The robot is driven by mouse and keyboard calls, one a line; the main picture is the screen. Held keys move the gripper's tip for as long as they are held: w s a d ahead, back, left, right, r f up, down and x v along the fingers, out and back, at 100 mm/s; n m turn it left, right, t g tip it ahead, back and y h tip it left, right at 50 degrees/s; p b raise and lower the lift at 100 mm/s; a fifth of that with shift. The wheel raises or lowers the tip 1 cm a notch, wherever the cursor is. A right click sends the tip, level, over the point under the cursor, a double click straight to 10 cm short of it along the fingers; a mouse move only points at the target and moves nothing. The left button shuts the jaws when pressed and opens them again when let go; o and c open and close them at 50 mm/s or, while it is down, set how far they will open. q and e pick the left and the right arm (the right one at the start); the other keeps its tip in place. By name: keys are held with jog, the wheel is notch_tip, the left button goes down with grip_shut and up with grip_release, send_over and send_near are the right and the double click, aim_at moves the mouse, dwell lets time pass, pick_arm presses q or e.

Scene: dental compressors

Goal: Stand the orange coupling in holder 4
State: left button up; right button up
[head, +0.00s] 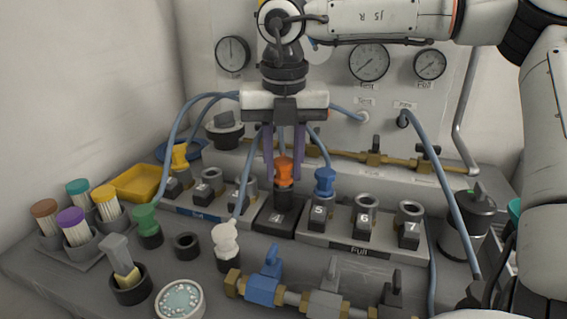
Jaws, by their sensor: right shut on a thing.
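The orange coupling (284,169) stands upright at holder 4 (278,218), its lower part in or directly over the dark socket. My right gripper (284,172) comes down from above, its two purple fingers on either side of the coupling and shut on it. Whether the coupling is fully seated cannot be told from this view. My left gripper is not in view.
A blue coupling (325,181) stands in holder 5, close on the right. Holders 6 (366,208) and 7 (409,214) look empty. A yellow coupling (180,156) is at the left row. Blue hoses (432,170) run nearby. Blue-handled valve (265,282) is in front.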

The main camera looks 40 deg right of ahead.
jog(key=shift+f, duration=0.3)
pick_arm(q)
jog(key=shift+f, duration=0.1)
pick_arm(e)
jog(key=o, duration=1.2)
jog(key=shift+c, duration=0.2)
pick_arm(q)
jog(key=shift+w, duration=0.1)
pick_arm(e)
notch_tip(320, 180, up, 2)
jog(key=shift+r, duration=0.1)
jog(key=r, duration=0.2)
jog(key=r+p, duration=0.1)
jog(key=r, duration=0.2)
jog(key=s+r+p, duration=0.1)
jog(key=r, duration=0.1)
jog(key=shift+a+r, duration=0.2)
jog(key=shift+a, duration=0.2)
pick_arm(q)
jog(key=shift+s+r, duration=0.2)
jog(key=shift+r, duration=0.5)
pick_arm(e)
jog(key=shift+r, duration=0.35)
